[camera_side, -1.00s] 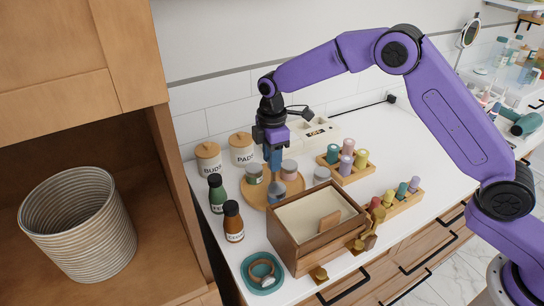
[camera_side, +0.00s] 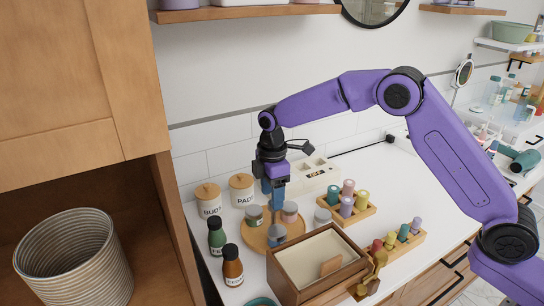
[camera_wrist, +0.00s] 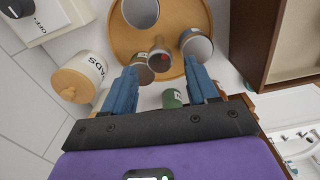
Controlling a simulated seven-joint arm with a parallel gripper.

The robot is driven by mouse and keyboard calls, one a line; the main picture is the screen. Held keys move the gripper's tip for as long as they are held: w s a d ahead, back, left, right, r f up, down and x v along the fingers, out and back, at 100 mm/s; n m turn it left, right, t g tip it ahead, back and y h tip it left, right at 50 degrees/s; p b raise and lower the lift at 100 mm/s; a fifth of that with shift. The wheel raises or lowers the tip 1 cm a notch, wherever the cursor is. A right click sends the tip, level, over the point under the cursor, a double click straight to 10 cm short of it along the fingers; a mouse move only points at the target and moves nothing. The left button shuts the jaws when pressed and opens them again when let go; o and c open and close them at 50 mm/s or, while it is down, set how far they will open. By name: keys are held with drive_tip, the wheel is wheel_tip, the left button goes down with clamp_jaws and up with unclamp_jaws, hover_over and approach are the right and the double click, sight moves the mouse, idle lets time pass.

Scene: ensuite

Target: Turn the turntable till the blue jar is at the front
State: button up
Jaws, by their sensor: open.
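The turntable (camera_side: 250,238) is a round wooden disc on the white counter, also partly seen in the wrist view (camera_wrist: 218,15). Small lidded jars stand on it: a green-grey one (camera_side: 254,216) at back left, a pinkish one (camera_side: 290,212) at back right, and a grey-blue one (camera_side: 277,236) toward the front. I cannot tell for sure whether that last one is the blue jar. My gripper (camera_side: 277,208) points down above the turntable, its blue fingers apart. Contact is unclear.
A wooden box (camera_side: 352,272) stands close at the turntable's right front. Racks of coloured bottles (camera_side: 348,210) (camera_side: 399,246) stand at right. A pale jar (camera_side: 322,217) stands near the turntable's right edge.

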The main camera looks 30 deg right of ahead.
wheel_tip(320, 180, up, 15)
idle(0.4)
drive_tip(key=shift+r, duration=0.1)
drive_tip(key=s+d+f+m, duration=0.1)
drive_tip(key=s+d, duration=0.1)
drive_tip(key=s, duration=0.8)
drive_tip(key=s+d+m, duration=0.1)
drive_tip(key=s+d, duration=0.1)
drive_tip(key=s, duration=0.8)
drive_tip(key=s+d+f+m, duration=0.1)
drive_tip(key=s+d+f, duration=0.2)
drive_tip(key=s+d, duration=0.3)
drive_tip(key=s+d+f+m, duration=0.1)
drive_tip(key=s+d+f, duration=0.3)
drive_tip(key=s, duration=0.9)
drive_tip(key=d, duration=0.3)
drive_tip(key=shift+r, duration=0.1)
